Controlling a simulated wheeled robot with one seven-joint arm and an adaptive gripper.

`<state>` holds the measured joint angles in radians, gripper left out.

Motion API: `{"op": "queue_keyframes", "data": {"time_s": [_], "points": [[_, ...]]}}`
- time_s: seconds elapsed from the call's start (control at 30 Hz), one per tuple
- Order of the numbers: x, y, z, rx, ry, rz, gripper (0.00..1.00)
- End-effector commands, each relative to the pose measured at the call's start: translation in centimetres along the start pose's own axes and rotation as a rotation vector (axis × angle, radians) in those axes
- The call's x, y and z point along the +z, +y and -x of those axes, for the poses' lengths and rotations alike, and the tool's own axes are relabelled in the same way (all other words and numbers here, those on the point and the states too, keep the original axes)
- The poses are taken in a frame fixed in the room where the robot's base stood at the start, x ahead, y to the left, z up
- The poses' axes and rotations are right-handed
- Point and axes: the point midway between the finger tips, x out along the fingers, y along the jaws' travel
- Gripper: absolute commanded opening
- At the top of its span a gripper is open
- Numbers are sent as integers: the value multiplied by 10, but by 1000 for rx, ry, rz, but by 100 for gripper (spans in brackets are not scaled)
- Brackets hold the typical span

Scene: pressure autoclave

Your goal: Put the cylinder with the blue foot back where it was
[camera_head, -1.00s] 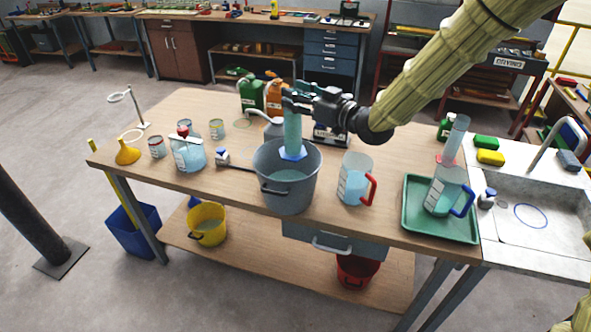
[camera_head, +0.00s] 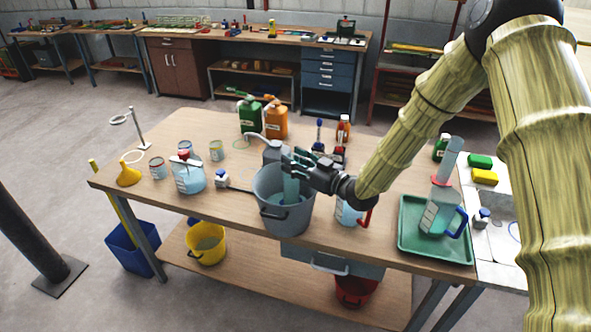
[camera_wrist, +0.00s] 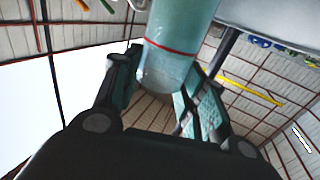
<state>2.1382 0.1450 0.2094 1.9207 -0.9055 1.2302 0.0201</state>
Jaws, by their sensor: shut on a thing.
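The clear cylinder (camera_head: 291,189) is held by my gripper (camera_head: 297,165), which is shut on it. It stands roughly upright, with its lower part inside the grey bucket (camera_head: 283,222). The blue foot is hidden in the bucket in the head view. The wrist view shows the cylinder (camera_wrist: 172,65) between the fingers (camera_wrist: 160,95), with a red line around it and pale blue-green content. A pale green ring mark (camera_head: 240,143) lies on the table behind and left of the bucket; whether it is the cylinder's former place I cannot tell.
A jug with a red handle (camera_head: 349,213) stands right of the bucket, partly hidden by my arm. A green tray (camera_head: 407,245) at the right holds a blue-handled jug (camera_head: 436,218); a red-footed cylinder (camera_head: 451,155) stands there. Bottles (camera_head: 276,123) stand behind; a jar (camera_head: 187,178) is left.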

Motion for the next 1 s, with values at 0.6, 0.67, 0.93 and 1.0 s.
{"op": "queue_keyframes", "data": {"time_s": [0.6, 0.67, 0.93, 1.0], "points": [[39, 0, 0, 0, 0, 0, 0], [39, 0, 0, 0, 0, 0, 0], [43, 0, 0, 0, 0, -1, 0], [41, 0, 0, 0, 0, -1, 53]]}}
